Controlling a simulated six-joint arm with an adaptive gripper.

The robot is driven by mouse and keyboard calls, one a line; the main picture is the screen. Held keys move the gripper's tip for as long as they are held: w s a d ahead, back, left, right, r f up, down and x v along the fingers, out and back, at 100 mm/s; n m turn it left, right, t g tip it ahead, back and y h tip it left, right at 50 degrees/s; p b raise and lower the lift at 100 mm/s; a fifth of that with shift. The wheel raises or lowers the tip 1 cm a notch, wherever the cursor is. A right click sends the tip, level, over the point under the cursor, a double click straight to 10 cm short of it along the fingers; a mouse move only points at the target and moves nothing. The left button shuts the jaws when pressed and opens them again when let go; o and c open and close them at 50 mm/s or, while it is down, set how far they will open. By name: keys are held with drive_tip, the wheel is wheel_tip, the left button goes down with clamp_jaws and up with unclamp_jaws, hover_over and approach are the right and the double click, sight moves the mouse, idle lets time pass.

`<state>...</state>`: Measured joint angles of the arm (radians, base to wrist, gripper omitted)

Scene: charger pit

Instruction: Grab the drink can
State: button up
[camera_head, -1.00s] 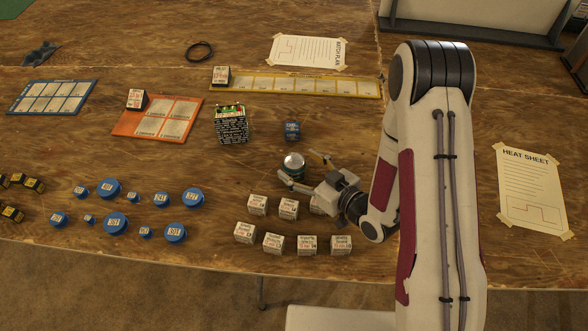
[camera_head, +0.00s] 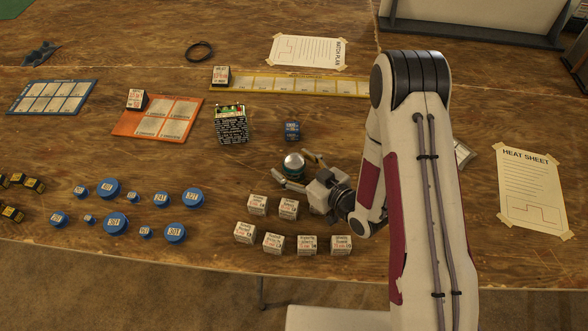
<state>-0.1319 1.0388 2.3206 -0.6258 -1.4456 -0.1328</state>
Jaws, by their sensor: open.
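The drink can (camera_head: 293,165) stands upright on the wooden table near the middle, with a shiny silver top and a dark side. My gripper (camera_head: 296,171) is open at the can, coming from the lower right. One finger lies on the can's near side and the other on its far right side, so the can is at the mouth between them. I cannot tell whether either finger touches it.
White labelled boxes (camera_head: 307,245) stand in rows just below the can and gripper. Blue round pieces (camera_head: 115,224) lie to the left. The table's front edge is below.

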drive_tip(key=c, duration=1.4)
drive_tip(key=shift+c, duration=0.2)
drive_tip(key=shift+r, duration=0.25)
drive_tip(key=shift+r, duration=4.8)
